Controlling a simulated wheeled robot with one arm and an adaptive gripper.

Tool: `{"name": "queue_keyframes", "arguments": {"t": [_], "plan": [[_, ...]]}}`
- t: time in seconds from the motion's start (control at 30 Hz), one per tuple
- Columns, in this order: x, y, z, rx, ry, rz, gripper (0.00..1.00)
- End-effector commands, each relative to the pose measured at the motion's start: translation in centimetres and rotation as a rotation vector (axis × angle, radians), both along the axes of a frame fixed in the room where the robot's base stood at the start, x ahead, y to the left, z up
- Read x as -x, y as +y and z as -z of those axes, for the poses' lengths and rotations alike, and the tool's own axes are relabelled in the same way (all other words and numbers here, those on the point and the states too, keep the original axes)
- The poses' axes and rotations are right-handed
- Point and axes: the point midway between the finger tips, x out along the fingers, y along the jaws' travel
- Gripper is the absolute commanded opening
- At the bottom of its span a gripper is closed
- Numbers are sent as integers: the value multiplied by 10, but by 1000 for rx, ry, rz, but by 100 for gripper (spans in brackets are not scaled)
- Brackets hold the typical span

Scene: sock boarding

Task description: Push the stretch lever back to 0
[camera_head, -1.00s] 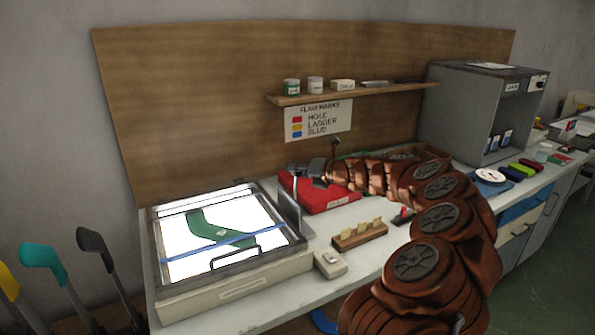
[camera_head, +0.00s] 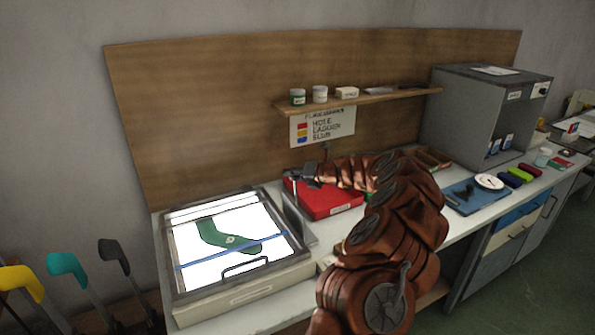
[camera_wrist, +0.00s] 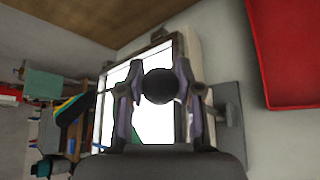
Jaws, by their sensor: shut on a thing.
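The stretch lever's dark round knob (camera_wrist: 160,86) sits between the fingertips of my gripper (camera_wrist: 158,80) in the wrist view. My gripper is shut on it. In the head view my gripper (camera_head: 297,171) is above the right side of the light box (camera_head: 243,292), where a grey bracket (camera_head: 300,225) stands. The lever's shaft is thin and hard to make out, and I cannot read its scale. A green sock (camera_head: 228,240) lies on the lit panel, crossed by a blue band (camera_head: 200,261).
A red case (camera_head: 335,207) lies right of the bracket, beneath my arm; it also shows in the wrist view (camera_wrist: 290,55). A shelf (camera_head: 385,101) with jars is on the back board. A blue tray (camera_head: 465,200) and a grey cabinet (camera_head: 465,110) stand to the right.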

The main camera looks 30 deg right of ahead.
Motion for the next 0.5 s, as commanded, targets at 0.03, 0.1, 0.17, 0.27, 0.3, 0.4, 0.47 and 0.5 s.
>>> {"name": "queue_keyframes", "arguments": {"t": [0.03, 0.1, 0.17, 0.27, 0.3, 0.4, 0.47, 0.5], "plan": [[-5, 1, -1, 1, 3, -3, 0], [-11, 1, 2, 0, 5, -3, 0], [-16, 1, 3, 1, 6, -3, 0], [-26, -1, 5, 3, 4, -1, 0], [-30, -2, 7, 4, 5, -1, 0], [-38, -3, 11, 4, 4, 0, 0], [-42, -2, 13, 2, 4, -2, 0], [-45, -3, 14, 1, 3, -2, 0]]}}
